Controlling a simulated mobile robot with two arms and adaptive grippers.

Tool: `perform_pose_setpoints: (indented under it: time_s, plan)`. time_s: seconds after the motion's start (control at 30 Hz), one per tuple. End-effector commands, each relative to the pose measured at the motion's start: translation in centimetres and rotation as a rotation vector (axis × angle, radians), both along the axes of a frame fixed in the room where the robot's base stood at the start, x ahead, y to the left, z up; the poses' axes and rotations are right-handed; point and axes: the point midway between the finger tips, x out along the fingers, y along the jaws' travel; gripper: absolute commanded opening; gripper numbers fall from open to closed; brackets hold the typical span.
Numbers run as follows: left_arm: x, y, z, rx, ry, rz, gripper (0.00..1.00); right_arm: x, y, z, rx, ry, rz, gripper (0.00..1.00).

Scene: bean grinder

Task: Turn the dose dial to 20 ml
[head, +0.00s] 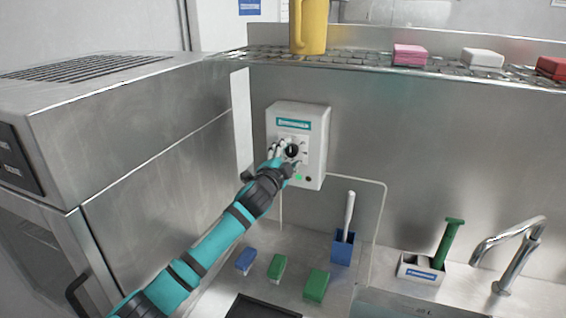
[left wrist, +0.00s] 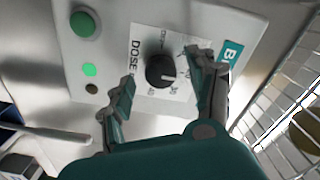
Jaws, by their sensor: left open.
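The white dispenser box (head: 313,130) is on the steel wall, with a teal label at its top. Its black round dose dial (head: 291,150) also shows in the left wrist view (left wrist: 160,70). A white pointer line on the dial points toward the right of that view; the exact number it meets is too small to read surely. My left gripper (head: 283,161) is at the box front, open. In the left wrist view its fingers (left wrist: 163,74) are spread on either side of the dial, with gaps showing between fingers and dial. My right gripper is not in view.
A green button (left wrist: 84,24) and a lit green lamp (left wrist: 88,70) are beside the dial plate. A wire shelf (head: 345,58) with a yellow jug (head: 310,28) is above. Green blocks (head: 316,286), a blue holder (head: 342,248) and a tap (head: 515,250) are below. A steel machine stands left.

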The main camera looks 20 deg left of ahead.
Motion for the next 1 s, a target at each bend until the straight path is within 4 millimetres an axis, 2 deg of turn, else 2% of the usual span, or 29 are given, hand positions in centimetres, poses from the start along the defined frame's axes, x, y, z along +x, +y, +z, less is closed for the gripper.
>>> perform_pose_setpoints:
  time_s: [0.17,0.4,0.6,0.8,1.0]
  plan:
    - [-2.2,0.1,-0.1,0.001,-0.001,-0.001,0.59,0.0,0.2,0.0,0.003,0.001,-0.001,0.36]
    - [-7.1,0.3,-0.2,0.002,0.002,-0.001,0.59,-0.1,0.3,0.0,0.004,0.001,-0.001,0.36]
    - [-10.4,0.4,-0.2,0.001,0.002,0.0,0.59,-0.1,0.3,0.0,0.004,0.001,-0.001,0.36]
    - [-11.7,0.4,-0.1,0.0,0.001,0.0,0.59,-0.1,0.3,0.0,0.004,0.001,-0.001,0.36]
    - [-11.7,0.4,-0.1,0.001,0.001,0.0,0.59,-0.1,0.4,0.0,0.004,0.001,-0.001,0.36]
